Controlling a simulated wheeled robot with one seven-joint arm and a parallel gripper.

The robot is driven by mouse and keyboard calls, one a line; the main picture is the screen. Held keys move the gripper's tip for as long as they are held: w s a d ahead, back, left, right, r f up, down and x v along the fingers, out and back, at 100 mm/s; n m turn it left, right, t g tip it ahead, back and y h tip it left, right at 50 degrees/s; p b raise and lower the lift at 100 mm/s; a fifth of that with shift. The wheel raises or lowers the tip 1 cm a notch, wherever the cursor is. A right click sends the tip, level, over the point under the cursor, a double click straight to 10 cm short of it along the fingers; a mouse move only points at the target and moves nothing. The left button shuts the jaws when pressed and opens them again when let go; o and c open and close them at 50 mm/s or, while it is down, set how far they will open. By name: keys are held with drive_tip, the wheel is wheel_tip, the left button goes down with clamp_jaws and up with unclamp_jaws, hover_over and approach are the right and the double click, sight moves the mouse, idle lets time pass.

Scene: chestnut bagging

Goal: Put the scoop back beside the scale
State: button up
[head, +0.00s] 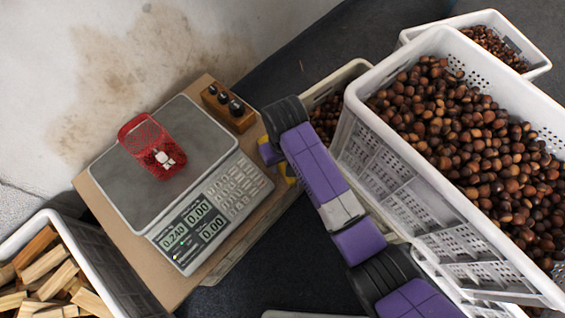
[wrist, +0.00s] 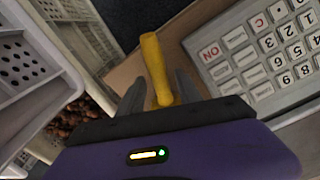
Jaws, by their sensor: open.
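The scale (head: 190,150) stands on a brown board, with a red mesh bag (head: 152,146) lying on its plate. Its display is lit. A yellow piece that looks like the scoop's handle (wrist: 154,62) shows in the wrist view, next to the scale's keypad (wrist: 262,55). A small yellow part (head: 290,173) shows beside my arm in the head view, near the board's right edge. My gripper (wrist: 160,79) is open, with one finger on each side of the handle. The rest of the scoop is hidden, and my arm covers most of this spot in the head view.
A big white crate of chestnuts (head: 345,150) stands close to the right of my arm, with smaller crates around it. A wooden block with dark knobs (head: 228,108) sits behind the scale. A crate of wood pieces (head: 92,262) is at lower left.

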wheel_tip(320, 180, up, 10)
drive_tip(key=p, duration=0.4)
drive_tip(key=shift+s, duration=0.15)
drive_tip(key=shift+r, duration=0.1)
